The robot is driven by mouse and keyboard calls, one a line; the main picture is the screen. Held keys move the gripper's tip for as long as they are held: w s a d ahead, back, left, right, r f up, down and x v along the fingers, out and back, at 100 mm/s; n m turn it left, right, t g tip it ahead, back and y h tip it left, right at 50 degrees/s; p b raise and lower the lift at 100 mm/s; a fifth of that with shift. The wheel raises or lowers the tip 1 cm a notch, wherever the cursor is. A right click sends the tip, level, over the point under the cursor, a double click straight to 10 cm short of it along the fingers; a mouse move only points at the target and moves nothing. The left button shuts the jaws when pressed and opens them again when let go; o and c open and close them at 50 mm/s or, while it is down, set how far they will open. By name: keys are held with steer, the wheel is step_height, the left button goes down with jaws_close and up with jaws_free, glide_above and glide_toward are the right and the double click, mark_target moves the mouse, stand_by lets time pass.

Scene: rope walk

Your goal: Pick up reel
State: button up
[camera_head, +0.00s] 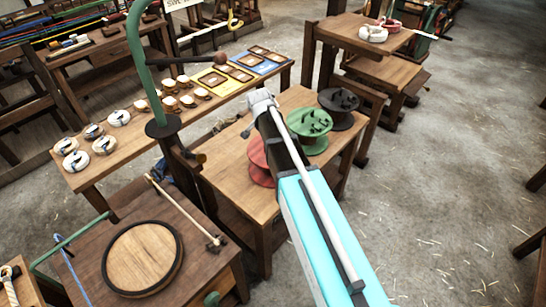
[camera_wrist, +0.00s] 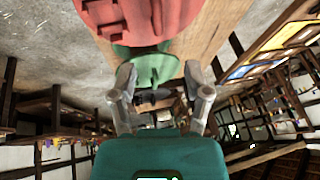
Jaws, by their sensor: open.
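Three reels stand in a row on a wooden table. The red reel (camera_head: 258,163) is nearest and partly hidden behind my arm. The green reel (camera_head: 312,125) is in the middle and the black reel (camera_head: 340,104) is farthest. My gripper (camera_head: 262,101) appears over the table in the head view, overlapping its left edge. In the wrist view my gripper (camera_wrist: 161,88) is open and empty. There the red reel (camera_wrist: 135,18) fills the top and the green reel (camera_wrist: 150,68) shows beyond it, between the fingertips. No finger visibly touches a reel.
A long bench (camera_head: 120,150) at left carries white coils, small cups and framed boards. A green curved post (camera_head: 137,60) rises left of my arm. A stand with a round wooden disc (camera_head: 142,258) is in front. Open floor (camera_head: 440,180) lies to the right.

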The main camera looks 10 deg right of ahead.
steer(key=shift+f, duration=0.15)
steer(key=b+x, duration=0.7)
steer(key=shift+w+f, duration=0.1)
steer(key=shift+f, duration=0.1)
steer(key=shift+w+d+f+b, duration=0.15)
steer(key=shift+w+f+b, duration=0.1)
steer(key=shift+f+b, duration=0.2)
steer(key=shift+f, duration=0.1)
stand_by(0.5)
steer(key=shift+d+b+x, duration=0.1)
steer(key=shift+b+x, duration=1.05)
steer(key=shift+x, duration=0.1)
steer(key=shift+d+b+x, duration=0.15)
steer(key=shift+b+x, duration=1)
steer(key=shift+x, duration=0.05)
jaws_close()
